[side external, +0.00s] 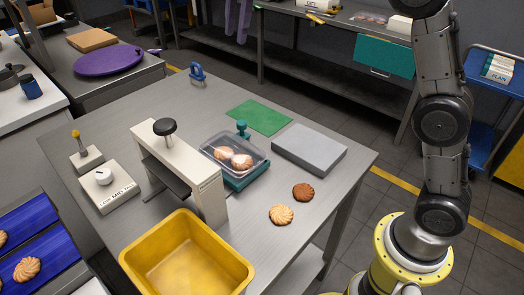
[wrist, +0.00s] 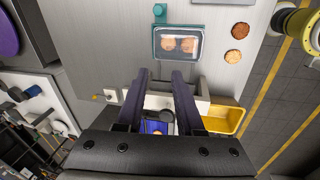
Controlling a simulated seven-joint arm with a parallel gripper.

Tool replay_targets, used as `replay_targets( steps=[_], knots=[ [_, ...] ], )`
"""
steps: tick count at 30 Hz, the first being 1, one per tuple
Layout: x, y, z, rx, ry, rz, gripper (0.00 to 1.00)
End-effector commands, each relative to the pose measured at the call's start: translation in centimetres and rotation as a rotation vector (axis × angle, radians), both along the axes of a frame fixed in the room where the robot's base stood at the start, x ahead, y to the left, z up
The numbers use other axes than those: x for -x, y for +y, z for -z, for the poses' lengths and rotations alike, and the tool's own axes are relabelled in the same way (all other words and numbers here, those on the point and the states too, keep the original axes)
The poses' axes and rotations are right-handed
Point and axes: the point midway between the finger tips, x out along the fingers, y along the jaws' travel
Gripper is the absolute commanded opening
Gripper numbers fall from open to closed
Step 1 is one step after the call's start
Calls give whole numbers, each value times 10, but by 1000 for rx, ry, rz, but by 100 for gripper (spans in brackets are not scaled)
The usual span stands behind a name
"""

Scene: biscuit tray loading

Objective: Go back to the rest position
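My gripper (wrist: 161,76) shows in the wrist view with its two dark fingers apart and nothing held between them. It is outside the side external view, where my arm rises out of the top right, clear of the table. A clear tray (side external: 208,152) with pale-topped biscuits (side external: 233,157) sits in a teal holder (side external: 243,181) on the grey table (side external: 110,130). In the wrist view the tray (wrist: 179,57) lies beyond the fingertips. A dark biscuit (side external: 303,191) and a light biscuit (side external: 281,214) lie on the bare table near its right edge.
A beige press-like frame (side external: 206,190) with a black knob stands beside the tray. A yellow bin (side external: 150,259) is at the front. A grey block (side external: 309,148) and green mat (side external: 260,116) lie behind the tray. A control box (side external: 108,186) stands left.

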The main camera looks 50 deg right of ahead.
Motion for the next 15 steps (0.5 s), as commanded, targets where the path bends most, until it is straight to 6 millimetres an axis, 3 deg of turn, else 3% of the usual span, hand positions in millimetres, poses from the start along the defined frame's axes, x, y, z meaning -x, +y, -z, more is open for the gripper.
replay_targets(
  steps=[3,7,11,15],
  knots=[
    [45,-10,-24,-18,-48,79,36],
    [92,-19,-35,-48,-93,189,36],
    [140,-27,-33,-86,-136,317,36],
    [191,-34,-17,-139,-177,474,36]
  ],
)
